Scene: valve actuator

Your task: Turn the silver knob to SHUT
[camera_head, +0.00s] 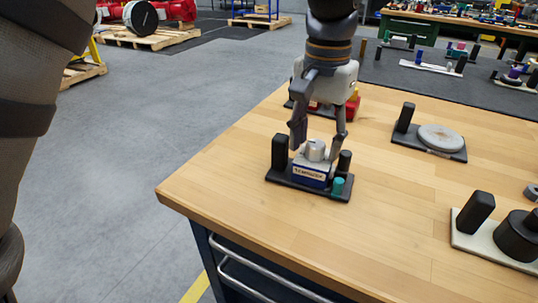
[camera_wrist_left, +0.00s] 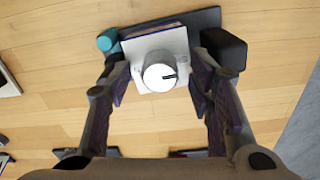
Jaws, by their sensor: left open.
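The silver knob (camera_head: 315,150) sits on top of a white and blue block on a black base plate (camera_head: 283,181) near the table's front left corner. In the left wrist view the knob (camera_wrist_left: 160,72) shows from above, with a dark pointer mark toward the right. My left gripper (camera_head: 318,148) points down over the knob and is open. Its fingers stand on both sides of the knob in the wrist view, with gaps that I cannot judge exactly. The label on the block's front is too small to read. No SHUT marking can be made out. My right gripper is not in view.
On the same plate, a tall black block (camera_head: 279,151) stands left of the knob, and a teal cap (camera_head: 338,186) and a black post (camera_head: 345,161) stand right. A plate with a grey disc (camera_head: 440,138) lies farther right. The wooden table (camera_head: 300,245) in front is clear.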

